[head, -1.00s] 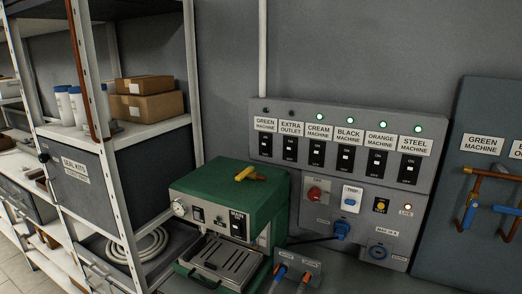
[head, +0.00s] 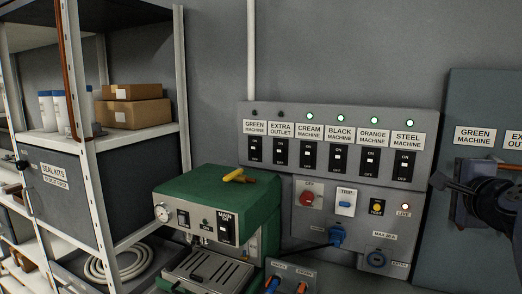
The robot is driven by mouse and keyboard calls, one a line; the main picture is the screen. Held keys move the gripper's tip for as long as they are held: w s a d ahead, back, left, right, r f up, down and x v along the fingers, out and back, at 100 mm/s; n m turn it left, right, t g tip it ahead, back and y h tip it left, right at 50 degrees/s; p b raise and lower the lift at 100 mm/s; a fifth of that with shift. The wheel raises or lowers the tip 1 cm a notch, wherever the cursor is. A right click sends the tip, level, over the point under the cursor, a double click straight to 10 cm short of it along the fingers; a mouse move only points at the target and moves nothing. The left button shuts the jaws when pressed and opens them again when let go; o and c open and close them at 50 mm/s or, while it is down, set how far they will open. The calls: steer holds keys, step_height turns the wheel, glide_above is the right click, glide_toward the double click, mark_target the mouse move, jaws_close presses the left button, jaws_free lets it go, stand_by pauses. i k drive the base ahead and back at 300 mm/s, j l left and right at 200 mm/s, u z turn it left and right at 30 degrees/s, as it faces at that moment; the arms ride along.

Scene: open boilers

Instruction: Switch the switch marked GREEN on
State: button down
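The GREEN MACHINE switch (head: 256,150) is the far-left black rocker in the row on the grey wall panel (head: 345,113). Its label (head: 256,127) is above it, and the small lamp (head: 254,113) over that is dark. My gripper (head: 442,192) is at the right edge, dark and partly cut off by the frame. It is in front of the blue-grey board (head: 470,95), well to the right of the switch and apart from it. I cannot tell whether its fingers are open or shut.
The EXTRA OUTLET lamp (head: 281,114) is dark; the lamps over the other switches glow green. Shelves (head: 140,137) fill the left.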

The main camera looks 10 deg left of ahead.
mark_target(253, 148)
steer(key=i+j+z, duration=0.15)
steer(key=j, duration=0.9)
steer(key=i+j+z, duration=0.2)
steer(key=j, duration=0.9)
steer(key=j+z, duration=0.15)
steer(key=j, duration=0.95)
steer(key=i, duration=0.05)
